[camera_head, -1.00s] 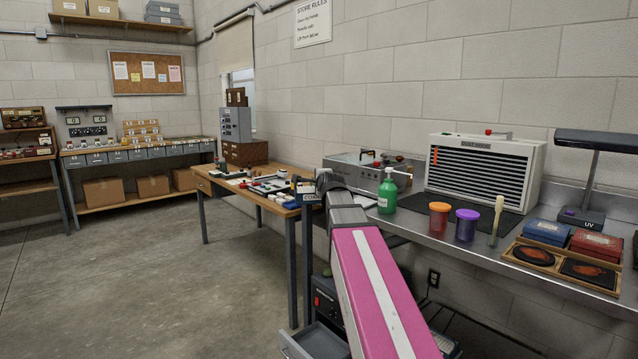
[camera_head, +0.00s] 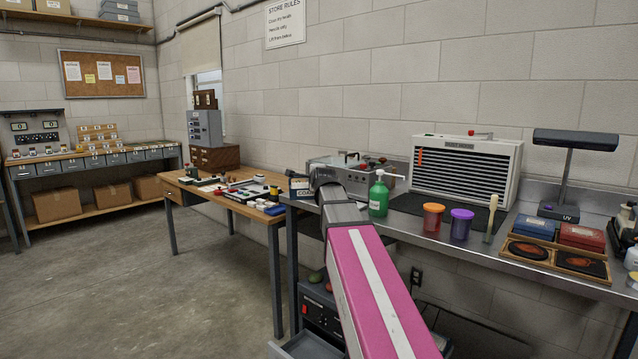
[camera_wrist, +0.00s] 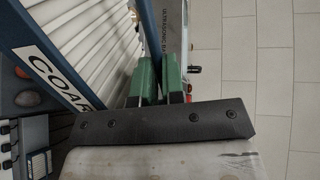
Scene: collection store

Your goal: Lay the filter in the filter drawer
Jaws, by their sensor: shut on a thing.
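My gripper (camera_wrist: 160,78) shows in the wrist view with two green fingers, shut on the edge of the filter (camera_wrist: 98,42). The filter has white pleats, a blue frame and a label that begins "COAR". In the head view a small part of the filter with its label (camera_head: 301,189) shows beside the end of my arm, above the bench's left end; my arm hides the rest and the fingers. An open grey drawer (camera_head: 292,350) juts out low under the bench at the bottom edge, partly cut off. I cannot tell for certain that it is the filter drawer.
The steel bench carries an ultrasonic bath (camera_head: 345,172), a green bottle (camera_head: 378,197), orange (camera_head: 433,219) and purple (camera_head: 461,224) jars, and a white louvred unit (camera_head: 466,170). A dark unit with a red switch (camera_head: 318,315) stands below. A wooden table (camera_head: 190,189) stands left; the floor before it is clear.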

